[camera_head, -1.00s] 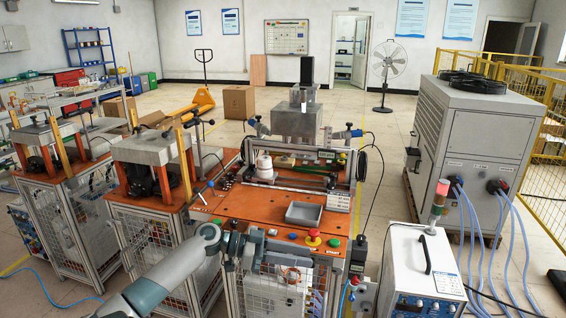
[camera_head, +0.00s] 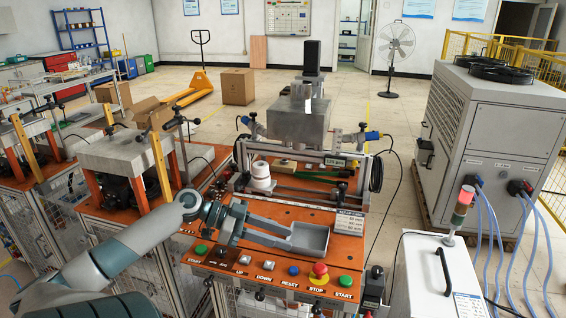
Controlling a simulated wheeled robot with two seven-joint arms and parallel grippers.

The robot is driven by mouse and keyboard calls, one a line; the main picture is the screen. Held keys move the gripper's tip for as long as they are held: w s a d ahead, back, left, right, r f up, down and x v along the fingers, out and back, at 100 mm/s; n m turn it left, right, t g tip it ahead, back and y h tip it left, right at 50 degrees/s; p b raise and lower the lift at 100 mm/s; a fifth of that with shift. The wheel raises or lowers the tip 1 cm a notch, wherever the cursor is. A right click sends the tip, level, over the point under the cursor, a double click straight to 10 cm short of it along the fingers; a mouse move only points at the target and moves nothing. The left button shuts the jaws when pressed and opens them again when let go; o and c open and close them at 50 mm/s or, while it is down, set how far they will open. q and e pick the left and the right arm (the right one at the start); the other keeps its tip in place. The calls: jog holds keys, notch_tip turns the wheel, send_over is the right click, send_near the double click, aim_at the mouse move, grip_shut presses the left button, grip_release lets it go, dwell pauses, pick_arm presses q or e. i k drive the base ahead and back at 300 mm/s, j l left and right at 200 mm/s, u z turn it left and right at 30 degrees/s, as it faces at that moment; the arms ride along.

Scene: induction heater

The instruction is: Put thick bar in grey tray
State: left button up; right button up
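The grey tray (camera_head: 318,250) sits on the orange tabletop near its front right, behind the row of buttons. My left gripper (camera_head: 288,236) reaches in from the left, low over the tabletop. Its two long grey fingers look apart, with their tips at the tray's left side; I cannot tell whether they touch it. I see nothing between the fingers. I cannot make out the thick bar with certainty; bar-like pieces, one of them green (camera_head: 312,172), lie at the back of the bench by the machine. My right gripper is not in view.
Coloured buttons, with a red stop knob (camera_head: 319,270), line the bench's front edge. A white spool-like cylinder (camera_head: 261,177) and a metal machine block (camera_head: 300,121) stand behind. A white control box (camera_head: 438,279) and a large grey chiller (camera_head: 500,145) are at right.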

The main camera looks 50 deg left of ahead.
aim_at(334, 192)
jog(key=i+j, duration=0.5)
jog(key=j, duration=0.25)
jog(key=i+j, duration=0.25)
jog(key=j, duration=0.1)
